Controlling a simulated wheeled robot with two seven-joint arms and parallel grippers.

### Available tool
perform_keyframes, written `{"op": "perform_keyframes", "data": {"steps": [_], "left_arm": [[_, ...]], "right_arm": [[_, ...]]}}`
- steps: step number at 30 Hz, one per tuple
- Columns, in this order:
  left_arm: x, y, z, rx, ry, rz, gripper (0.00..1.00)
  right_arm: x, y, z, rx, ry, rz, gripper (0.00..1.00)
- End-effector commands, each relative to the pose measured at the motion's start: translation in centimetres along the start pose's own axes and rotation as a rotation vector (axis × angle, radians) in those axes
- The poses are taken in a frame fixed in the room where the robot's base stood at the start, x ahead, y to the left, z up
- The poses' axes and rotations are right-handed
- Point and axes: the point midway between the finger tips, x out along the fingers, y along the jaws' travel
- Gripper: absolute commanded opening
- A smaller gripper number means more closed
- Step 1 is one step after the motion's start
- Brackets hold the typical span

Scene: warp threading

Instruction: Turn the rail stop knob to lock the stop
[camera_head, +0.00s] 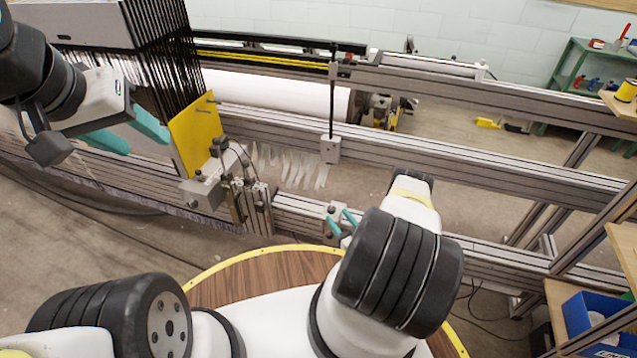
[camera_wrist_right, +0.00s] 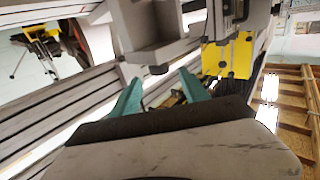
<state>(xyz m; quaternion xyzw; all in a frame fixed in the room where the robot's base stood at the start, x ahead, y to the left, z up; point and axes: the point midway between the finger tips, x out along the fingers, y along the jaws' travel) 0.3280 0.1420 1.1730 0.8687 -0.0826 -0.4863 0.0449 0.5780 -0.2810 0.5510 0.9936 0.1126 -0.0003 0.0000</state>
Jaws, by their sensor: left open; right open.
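The rail stop is a small grey block (camera_head: 331,218) on the lower front rail. In the right wrist view it appears to be the grey bracket (camera_wrist_right: 155,35) with a small dark knob (camera_wrist_right: 158,69) on its lower edge. My right gripper (camera_head: 347,222) is at the stop, its teal fingers open. In the wrist view the open right gripper (camera_wrist_right: 160,95) has the knob just beyond its fingertips, between them in the picture. I cannot tell whether they touch. My left gripper (camera_head: 130,131) is open and empty at the left, beside the black warp bundle.
A yellow plate (camera_head: 195,135) and a clamp unit with cables (camera_head: 245,195) stand left of the stop on the rail. A hanging rod with a grey block (camera_head: 331,149) is above. A blue bin (camera_head: 590,315) is at the lower right. The rail right of my right arm is clear.

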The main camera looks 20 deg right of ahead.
Motion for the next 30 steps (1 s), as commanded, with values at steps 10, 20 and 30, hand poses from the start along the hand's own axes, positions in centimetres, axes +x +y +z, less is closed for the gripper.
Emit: {"op": "perform_keyframes", "data": {"steps": [10,20,30], "left_arm": [[0.0,0.0,0.0,0.000,-0.001,0.000,0.50],[0.0,0.0,0.0,0.000,-0.001,0.000,0.50],[0.0,0.0,0.0,0.000,-0.001,0.000,0.50]], "right_arm": [[4.9,0.0,-0.1,-0.001,0.002,-0.001,0.53],[5.4,0.0,0.0,0.000,0.001,0.000,0.53],[5.4,0.0,0.0,0.000,0.001,0.000,0.00]]}}
